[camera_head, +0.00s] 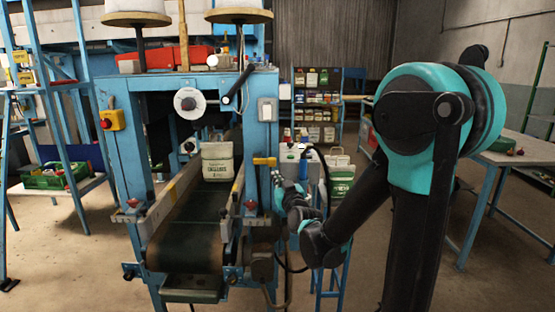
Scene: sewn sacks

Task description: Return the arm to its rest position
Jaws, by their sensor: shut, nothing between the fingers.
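My arm rises on the right side of the head view, with its large turquoise and black elbow high up. Its forearm slants down and left to a black joint, and the wrist folds back up from there. My gripper (278,178) is at the small upper end of the wrist, beside the right side of the blue sewing machine frame (262,130). It is shut and holds nothing; its fingers are small and hard to make out. A pale printed sack (218,162) stands upright on the dark conveyor belt (190,235), left of my gripper and apart from it.
Green and white sacks (341,182) stand behind my forearm. A black cable (324,175) hangs close to my wrist. A grey table (520,150) stands at the right, shelves (317,105) at the back, and a green crate (45,177) at the left. Floor shows between machine and table.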

